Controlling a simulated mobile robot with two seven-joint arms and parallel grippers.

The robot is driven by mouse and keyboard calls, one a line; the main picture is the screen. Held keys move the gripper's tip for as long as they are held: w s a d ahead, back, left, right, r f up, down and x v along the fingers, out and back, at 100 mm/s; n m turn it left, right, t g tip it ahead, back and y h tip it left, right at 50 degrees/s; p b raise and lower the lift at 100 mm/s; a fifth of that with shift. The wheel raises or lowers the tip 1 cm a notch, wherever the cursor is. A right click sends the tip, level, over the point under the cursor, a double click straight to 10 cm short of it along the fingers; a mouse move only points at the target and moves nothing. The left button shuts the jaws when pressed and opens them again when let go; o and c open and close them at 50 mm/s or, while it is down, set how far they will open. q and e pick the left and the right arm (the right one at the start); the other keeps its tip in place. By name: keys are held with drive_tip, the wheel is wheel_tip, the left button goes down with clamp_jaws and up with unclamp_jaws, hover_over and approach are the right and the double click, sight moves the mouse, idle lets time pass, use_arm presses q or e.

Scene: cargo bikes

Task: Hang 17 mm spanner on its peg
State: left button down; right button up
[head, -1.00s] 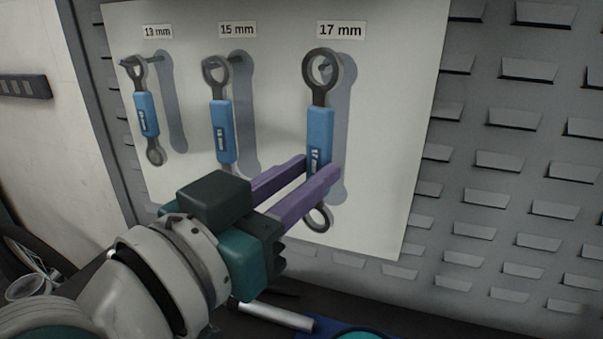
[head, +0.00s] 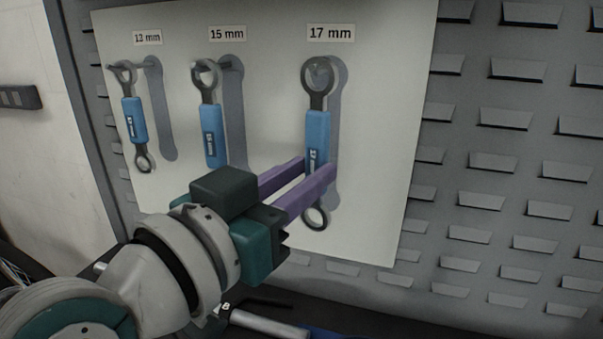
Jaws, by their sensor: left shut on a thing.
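The 17 mm spanner (head: 317,128), with a blue handle and dark ring ends, stands upright in front of the white board below the "17 mm" label (head: 330,33). My left gripper (head: 318,172) is shut on the lower part of its blue handle, with the purple fingers on either side. The upper ring (head: 318,80) is in front of the 17 mm peg (head: 321,71), whose tip shows within the ring opening. I cannot tell how far the ring is over the peg. The spanner's grey painted outline shows to its right. My right gripper is not in view.
The 13 mm spanner (head: 133,118) and the 15 mm spanner (head: 212,125) hang on their pegs to the left on the white board (head: 390,130). A slotted grey panel (head: 500,160) surrounds the board. Tools lie on a dark surface below.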

use_arm(q)
drive_tip(key=c, duration=0.6)
unclamp_jaws()
drive_tip(key=s+a+f+n+g+y+p, duration=0.2)
drive_tip(key=s+a+f+g+y+p, duration=0.25)
drive_tip(key=s+a, duration=0.65)
drive_tip(key=s+a+f+n+g+y+p, duration=0.25)
drive_tip(key=s+a+g+y, duration=0.4)
drive_tip(key=s, duration=0.75)
drive_tip(key=shift+h, duration=0.7)
drive_tip(key=r+p, duration=2.4)
drive_tip(key=a+r+p, duration=0.1)
drive_tip(key=r+p, duration=1.2)
drive_tip(key=shift+r, duration=0.1)
